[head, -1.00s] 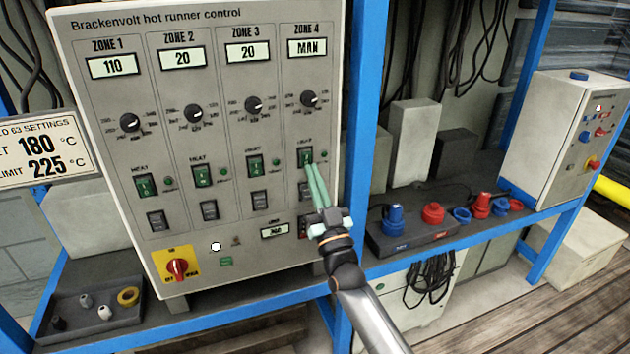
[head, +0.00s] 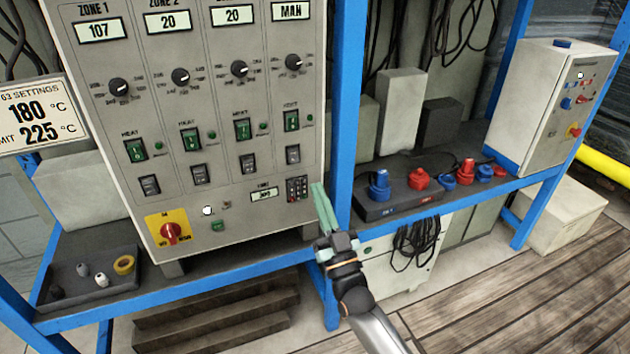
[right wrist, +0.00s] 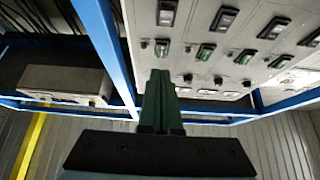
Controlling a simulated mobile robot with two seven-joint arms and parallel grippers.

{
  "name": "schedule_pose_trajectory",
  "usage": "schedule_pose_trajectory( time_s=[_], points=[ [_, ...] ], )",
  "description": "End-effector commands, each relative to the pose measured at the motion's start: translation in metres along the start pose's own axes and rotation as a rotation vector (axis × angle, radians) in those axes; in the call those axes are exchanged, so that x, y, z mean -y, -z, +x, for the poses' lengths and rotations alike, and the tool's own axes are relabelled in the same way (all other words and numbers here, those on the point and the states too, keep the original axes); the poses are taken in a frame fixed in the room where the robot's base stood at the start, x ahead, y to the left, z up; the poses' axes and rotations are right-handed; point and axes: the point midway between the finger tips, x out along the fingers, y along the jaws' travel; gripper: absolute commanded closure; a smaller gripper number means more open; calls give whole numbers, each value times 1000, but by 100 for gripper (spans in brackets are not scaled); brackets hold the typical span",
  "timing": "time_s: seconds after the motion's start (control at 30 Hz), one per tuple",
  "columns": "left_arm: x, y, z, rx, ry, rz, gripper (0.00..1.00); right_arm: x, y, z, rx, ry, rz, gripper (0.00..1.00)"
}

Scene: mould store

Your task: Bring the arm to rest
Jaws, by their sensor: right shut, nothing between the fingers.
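My right gripper (head: 322,205) is shut and empty, with its green fingers pressed together. In the head view it is in front of the lower right corner of the hot runner control panel (head: 110,207), beside the blue post (head: 345,130). In the right wrist view the shut green fingers (right wrist: 160,85) point toward the panel's switches (right wrist: 210,50). Whether the fingertips touch anything cannot be told. My left gripper is not in view.
A blue shelf frame (head: 470,215) runs across behind my right arm. On it stand a dark block with blue and red connectors (head: 419,180) and a grey control box (head: 535,110). A tray (head: 95,290) with small parts lies at lower left. Plank floor (head: 510,290) is clear at right.

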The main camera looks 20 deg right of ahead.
Motion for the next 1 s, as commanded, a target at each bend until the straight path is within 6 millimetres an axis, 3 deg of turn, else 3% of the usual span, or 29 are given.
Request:
schedule_pose_trajectory(
  time_s=[0.5, 0.63, 0.77, 0.9, 1.0],
  points=[
    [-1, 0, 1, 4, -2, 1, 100, 0, 0, -2, 2, 1, 0, 100],
    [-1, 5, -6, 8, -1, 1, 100, 4, -6, -14, 74, 19, 4, 100],
    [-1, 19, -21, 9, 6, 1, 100, 14, -25, -56, 295, 69, 14, 100],
    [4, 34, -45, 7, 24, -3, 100, 27, -41, -137, 632, 128, 29, 100],
    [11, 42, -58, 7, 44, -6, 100, 34, -42, -201, 866, 158, 38, 100]
  ],
)
